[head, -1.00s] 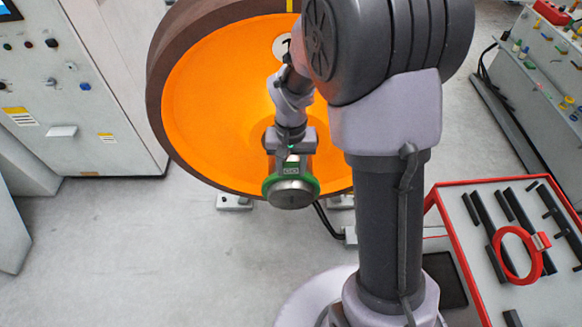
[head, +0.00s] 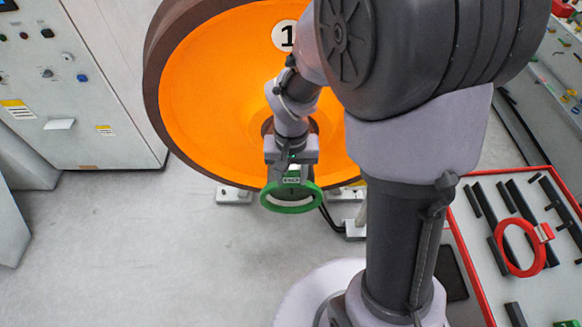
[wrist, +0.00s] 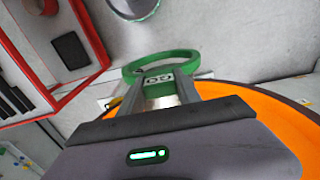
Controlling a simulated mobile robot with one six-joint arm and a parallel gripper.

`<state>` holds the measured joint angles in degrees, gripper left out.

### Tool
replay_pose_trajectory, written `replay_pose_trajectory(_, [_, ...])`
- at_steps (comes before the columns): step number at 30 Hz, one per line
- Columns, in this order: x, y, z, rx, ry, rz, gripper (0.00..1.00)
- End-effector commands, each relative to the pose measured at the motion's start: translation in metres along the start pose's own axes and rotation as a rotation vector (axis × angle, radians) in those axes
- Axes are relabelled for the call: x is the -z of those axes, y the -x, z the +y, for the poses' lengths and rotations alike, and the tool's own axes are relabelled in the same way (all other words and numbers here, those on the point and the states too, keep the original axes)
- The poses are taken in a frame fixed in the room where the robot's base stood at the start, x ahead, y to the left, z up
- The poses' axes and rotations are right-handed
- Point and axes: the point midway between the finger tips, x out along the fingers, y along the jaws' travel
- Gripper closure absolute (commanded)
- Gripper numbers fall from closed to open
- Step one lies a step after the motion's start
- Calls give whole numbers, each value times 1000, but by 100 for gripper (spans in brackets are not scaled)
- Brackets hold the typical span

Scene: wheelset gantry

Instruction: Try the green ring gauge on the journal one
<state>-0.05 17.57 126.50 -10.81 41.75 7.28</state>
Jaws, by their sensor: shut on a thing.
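The green ring gauge (head: 291,208) hangs low in front of the orange wheel. My gripper (head: 291,170) is above it, shut on its tag. In the wrist view the ring (wrist: 152,59) is beyond the fingertips, and grey floor shows through its opening. The wheel (head: 215,100) carries a round "1" label (head: 284,36).
A red-edged tool cart (head: 485,300) with black holders and a red ring (head: 520,271) stands at the right. A grey control cabinet (head: 85,110) is at the left. Floor (head: 130,250) at the front left is clear. A cable and floor blocks lie below the wheel.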

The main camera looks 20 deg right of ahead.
Motion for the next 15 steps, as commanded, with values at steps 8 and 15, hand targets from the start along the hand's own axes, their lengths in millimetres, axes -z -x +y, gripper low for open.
replay_pose_trajectory(8, [-23, -1, 0, 0, 1, 1, 100])
replay_pose_trajectory(15, [-43, 0, 0, 1, 2, 1, 100])
